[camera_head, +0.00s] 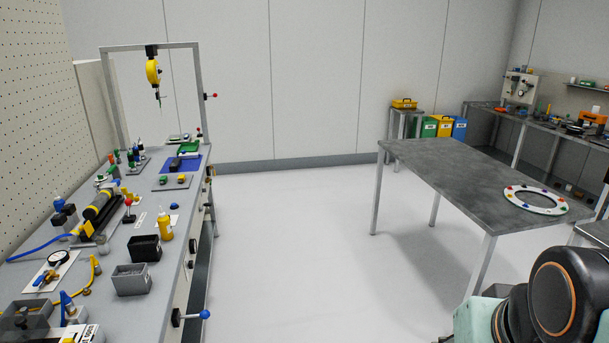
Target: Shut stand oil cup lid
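I cannot make out a stand oil cup or its lid for certain in the head view. The long workbench (195,262) at left carries many small parts. On it a yellow-and-black cylinder (99,206) lies on a dark stand with a blue hose. A yellow bottle (165,226) stands to the right of it. My gripper is not in view; only a dark joint of my arm with an orange ring shows at the lower right.
A black bin (144,248) and a grey bin (131,280) sit on the bench. A frame with a hanging yellow tool (153,73) rises at its far end. A grey table (425,165) with a white ring (536,200) stands at right. The floor between is clear.

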